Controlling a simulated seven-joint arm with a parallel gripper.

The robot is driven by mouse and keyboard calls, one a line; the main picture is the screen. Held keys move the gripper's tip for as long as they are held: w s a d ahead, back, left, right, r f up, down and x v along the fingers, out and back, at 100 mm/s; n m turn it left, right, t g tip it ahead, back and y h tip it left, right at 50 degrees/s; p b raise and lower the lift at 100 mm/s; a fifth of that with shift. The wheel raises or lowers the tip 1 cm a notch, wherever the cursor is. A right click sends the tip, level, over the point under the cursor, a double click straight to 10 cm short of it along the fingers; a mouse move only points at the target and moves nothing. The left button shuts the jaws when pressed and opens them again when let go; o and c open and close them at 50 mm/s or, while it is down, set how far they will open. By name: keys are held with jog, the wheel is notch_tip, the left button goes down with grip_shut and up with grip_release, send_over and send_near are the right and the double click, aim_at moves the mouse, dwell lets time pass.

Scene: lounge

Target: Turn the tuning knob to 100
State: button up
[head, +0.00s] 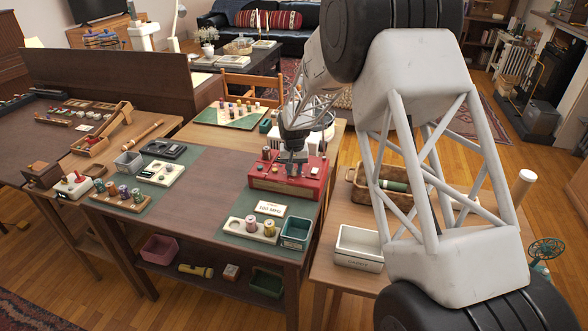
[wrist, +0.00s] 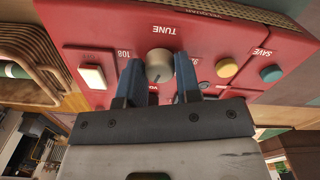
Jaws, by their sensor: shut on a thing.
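The red radio (head: 262,184) stands on a green mat on the table in the head view. Its panel (wrist: 110,75) fills much of the wrist view, upside down. The pale round tuning knob (wrist: 159,60) sits under the label TUNE, with 108 printed to its left. The number on its right is partly hidden by a finger. My gripper (wrist: 162,68) has one blue finger on each side of the knob and is shut on it. In the head view my gripper (head: 295,158) is over the radio and hides the knob. I cannot read the knob's setting exactly.
A card reading 100 MHz (head: 270,208) stands before the radio. A white button (wrist: 93,77) is beside the knob; yellow (wrist: 226,67) and teal (wrist: 271,74) buttons are on the other side.

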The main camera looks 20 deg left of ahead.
aim_at(294, 169)
jog(key=shift+n, duration=1.4)
jog(key=o, duration=0.9)
jog(key=shift+r, duration=3.9)
